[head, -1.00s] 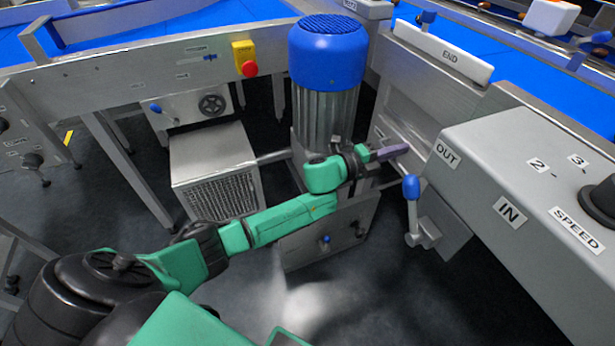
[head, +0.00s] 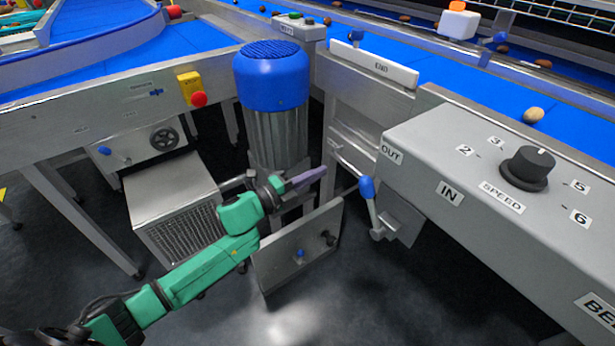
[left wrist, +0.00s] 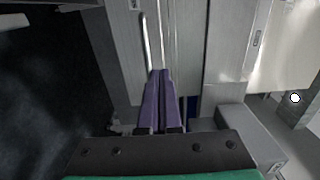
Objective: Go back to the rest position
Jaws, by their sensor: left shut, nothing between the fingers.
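My left gripper (head: 308,179) has purple fingers and sits in front of the blue-capped motor, left of the blue-knobbed lever. Its green arm comes in from the lower left. In the left wrist view the two purple fingers (left wrist: 162,88) lie side by side, shut with nothing between them, and point at a pale metal panel. My right gripper is not in any view.
The motor (head: 278,140) stands behind my left gripper. A lever with a blue knob (head: 367,187) juts out close to its right. The grey control box (head: 430,170) with a speed dial (head: 527,168) fills the right. Blue conveyor belts (head: 130,75) run behind. Dark floor is open below.

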